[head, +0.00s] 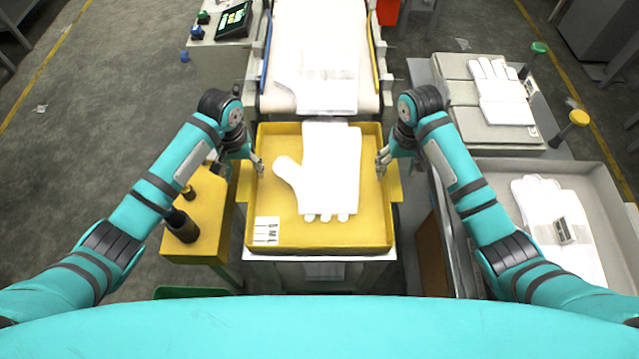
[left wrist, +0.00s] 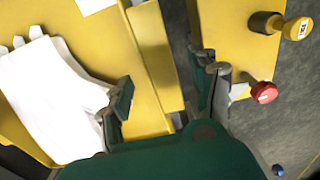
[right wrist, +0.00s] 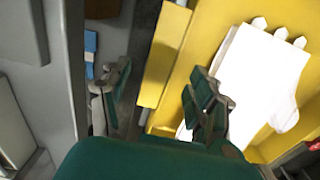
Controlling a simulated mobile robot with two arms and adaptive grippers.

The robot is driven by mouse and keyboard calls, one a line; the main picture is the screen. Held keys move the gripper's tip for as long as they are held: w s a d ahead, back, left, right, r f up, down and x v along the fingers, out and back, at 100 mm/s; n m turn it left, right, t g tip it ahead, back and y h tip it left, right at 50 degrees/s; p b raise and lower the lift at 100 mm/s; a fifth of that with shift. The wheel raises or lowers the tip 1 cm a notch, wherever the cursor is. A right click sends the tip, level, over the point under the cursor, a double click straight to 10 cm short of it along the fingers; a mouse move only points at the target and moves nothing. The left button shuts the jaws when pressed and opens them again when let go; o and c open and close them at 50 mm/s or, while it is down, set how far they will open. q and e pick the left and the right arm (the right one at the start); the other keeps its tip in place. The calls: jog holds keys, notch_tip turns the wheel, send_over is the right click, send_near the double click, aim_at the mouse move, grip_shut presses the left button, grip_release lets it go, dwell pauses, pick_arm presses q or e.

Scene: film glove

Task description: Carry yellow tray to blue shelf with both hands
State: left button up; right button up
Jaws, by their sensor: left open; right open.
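The yellow tray (head: 275,233) sits on a stand in the middle of the head view, at the near end of a conveyor. A white glove (head: 331,165) lies in it, and a white label lies in its near left corner. My left gripper (head: 258,170) is at the tray's left wall; in the left wrist view its open fingers (left wrist: 165,100) are on either side of that wall. My right gripper (head: 383,168) is at the right wall; in the right wrist view its open fingers (right wrist: 158,105) straddle that wall. Neither is closed on the tray. No blue shelf can be made out.
A yellow side table (head: 205,228) with stamps stands close on the left. The conveyor (head: 315,60) is behind the tray. A grey bin (head: 600,182) holding gloves stands right. Open floor (head: 85,150) lies at the left.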

aim_at(245, 177)
pick_arm(q)
jog(key=shift+f, duration=2.3)
pick_arm(e)
jog(key=shift+f, duration=2.25)
pick_arm(q)
jog(key=c, duration=1.3)
pick_arm(e)
jog(key=c, duration=1.3)
pick_arm(q)
jog(key=shift+a, duration=0.1)
grip_shut()
pick_arm(e)
grip_shut()
